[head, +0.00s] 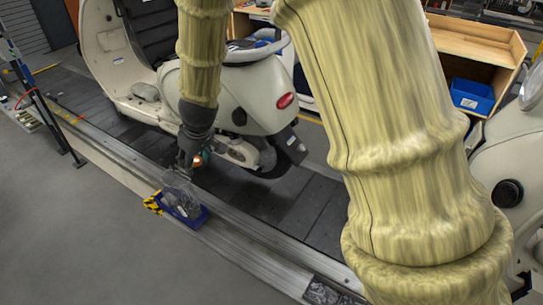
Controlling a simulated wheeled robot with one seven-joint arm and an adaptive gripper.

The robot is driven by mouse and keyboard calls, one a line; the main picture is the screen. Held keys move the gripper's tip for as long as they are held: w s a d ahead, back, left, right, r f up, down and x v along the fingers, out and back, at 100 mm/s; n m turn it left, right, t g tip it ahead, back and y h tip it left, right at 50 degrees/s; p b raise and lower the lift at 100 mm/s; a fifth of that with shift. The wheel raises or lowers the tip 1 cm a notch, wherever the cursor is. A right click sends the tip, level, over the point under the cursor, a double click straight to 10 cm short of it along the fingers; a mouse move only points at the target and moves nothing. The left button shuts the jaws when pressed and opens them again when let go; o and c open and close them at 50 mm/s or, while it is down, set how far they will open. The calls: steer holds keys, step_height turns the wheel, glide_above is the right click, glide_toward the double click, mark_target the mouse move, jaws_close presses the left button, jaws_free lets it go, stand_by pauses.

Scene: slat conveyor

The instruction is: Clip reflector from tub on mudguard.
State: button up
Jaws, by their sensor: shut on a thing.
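My gripper (186,166) hangs from my arm beside the cream scooter's rear, above the conveyor's near edge. It is shut on a small orange piece, the reflector (197,161), which the fingers partly hide. The blue tub (188,220) sits below on the conveyor's near rail, with clear plastic bags in it. The dark mudguard (289,146) is at the scooter's tail, to the right of my gripper and below the red tail lamp (285,101). My gripper is apart from the mudguard.
The slat conveyor (292,212) runs diagonally under the scooter (238,95). A second scooter (518,165) stands at the right. A wooden shelf (478,45) holds a blue bin (472,96) behind. A black-footed stand (50,120) is at left. My own arm covers the middle right.

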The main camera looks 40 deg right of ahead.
steer(key=w+d+f+n+t+h+b, duration=0.1)
steer(key=w+d+f+n+h+b, duration=0.25)
steer(key=d+f, duration=0.65)
steer(key=w+d+f+t+h+b, duration=0.1)
steer(key=w+d+f+h+b, duration=0.25)
steer(key=d+f+h, duration=0.65)
steer(key=w+d+f+n+t+b, duration=0.1)
steer(key=w+d+n+t+b, duration=0.3)
steer(key=d, duration=0.8)
steer(key=shift+w+f+t+b, duration=0.4)
steer(key=shift+w+t+b, duration=0.3)
steer(key=shift+w+b, duration=0.3)
steer(key=shift+s+y, duration=0.1)
steer(key=shift+y, duration=0.15)
steer(key=shift+w+d+r+b, duration=0.1)
steer(key=shift+w+d+b, duration=0.15)
steer(key=shift+d, duration=0.3)
steer(key=shift+w+d+f+b, duration=0.1)
steer(key=shift+w+d+b, duration=0.1)
steer(key=shift+d+b, duration=0.25)
steer(key=shift+w+d+r+b, duration=0.1)
steer(key=shift+w+d+b, duration=0.15)
steer(key=shift+d, duration=0.35)
stand_by(0.4)
steer(key=o, duration=1)
steer(key=shift+c, duration=0.2)
